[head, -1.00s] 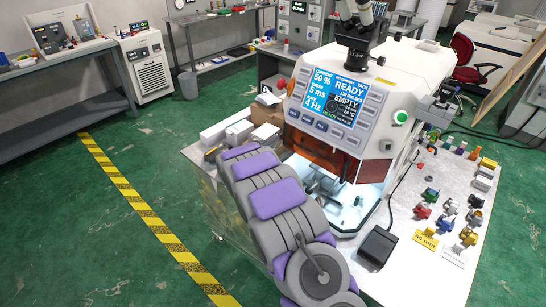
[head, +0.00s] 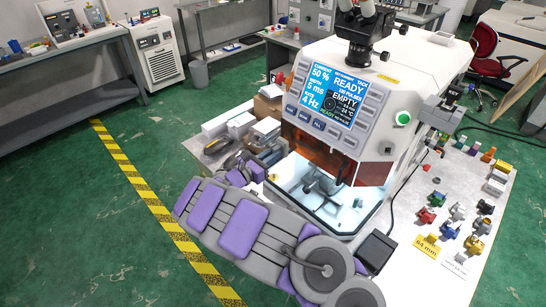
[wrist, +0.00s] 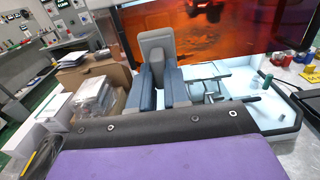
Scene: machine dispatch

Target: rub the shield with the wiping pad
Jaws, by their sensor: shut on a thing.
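The shield (head: 318,150) is an amber see-through panel on the front of the white machine, below its screen. It also fills the upper part of the wrist view (wrist: 235,30). My gripper (wrist: 158,88) has two blue-grey fingers closed on a grey block with a rounded top, which I take for the wiping pad (wrist: 158,47). The pad stands upright and overlaps the shield's left part in the wrist view. I cannot tell whether they touch. In the head view my gripper (head: 255,172) is small, low and left of the shield, and the pad is not clear there.
The machine's lit chamber (head: 310,190) lies open below the shield. White boxes (wrist: 85,97) and a cardboard box (wrist: 95,72) stand left of the gripper. A black box (head: 376,251) and several coloured parts lie on the table to the right. Green floor is free at left.

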